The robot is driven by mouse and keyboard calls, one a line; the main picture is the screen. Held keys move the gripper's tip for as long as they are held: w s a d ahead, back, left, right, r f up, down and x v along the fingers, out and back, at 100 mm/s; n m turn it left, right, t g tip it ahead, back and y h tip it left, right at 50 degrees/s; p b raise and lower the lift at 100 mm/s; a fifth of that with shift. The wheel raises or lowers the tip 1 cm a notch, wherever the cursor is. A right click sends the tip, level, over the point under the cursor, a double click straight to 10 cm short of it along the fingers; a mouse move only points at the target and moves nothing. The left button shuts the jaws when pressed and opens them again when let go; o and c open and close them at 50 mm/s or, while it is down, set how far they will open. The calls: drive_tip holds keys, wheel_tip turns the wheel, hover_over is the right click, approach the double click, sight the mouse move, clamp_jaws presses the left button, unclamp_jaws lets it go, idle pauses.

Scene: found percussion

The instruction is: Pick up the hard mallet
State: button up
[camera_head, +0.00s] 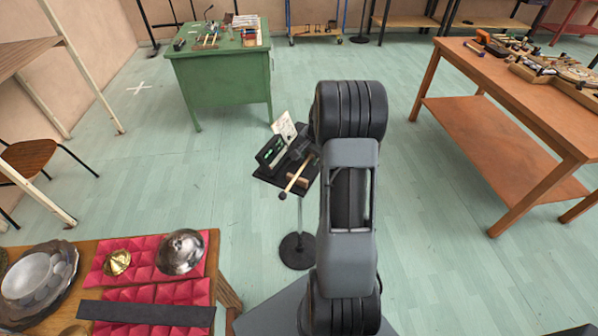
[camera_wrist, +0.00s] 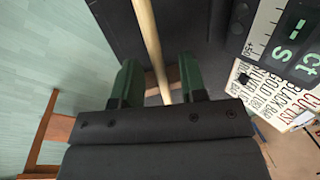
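A mallet with a pale wooden handle and a dark round head (camera_head: 295,178) lies on a small black stand tray (camera_head: 265,178) in the head view. Its handle (camera_wrist: 149,38) runs down the wrist view, passing between my gripper's two green fingers. My gripper (camera_wrist: 159,78) is open, with a gap visible on each side of the handle. I cannot tell how far the fingertips are above it. In the wrist view the mallet's head is out of sight. In the head view my arm hides the gripper.
Beside the handle are a device with green digits (camera_wrist: 300,40) and a printed card (camera_wrist: 285,98). A green desk (camera_head: 222,85) stands behind, a wooden bench (camera_head: 515,88) at right, and a table with metal lids on red foam (camera_head: 150,258) at lower left. Floor between is clear.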

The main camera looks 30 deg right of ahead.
drive_tip(key=shift+c, duration=0.2)
clamp_jaws()
drive_tip(key=shift+r, duration=0.1)
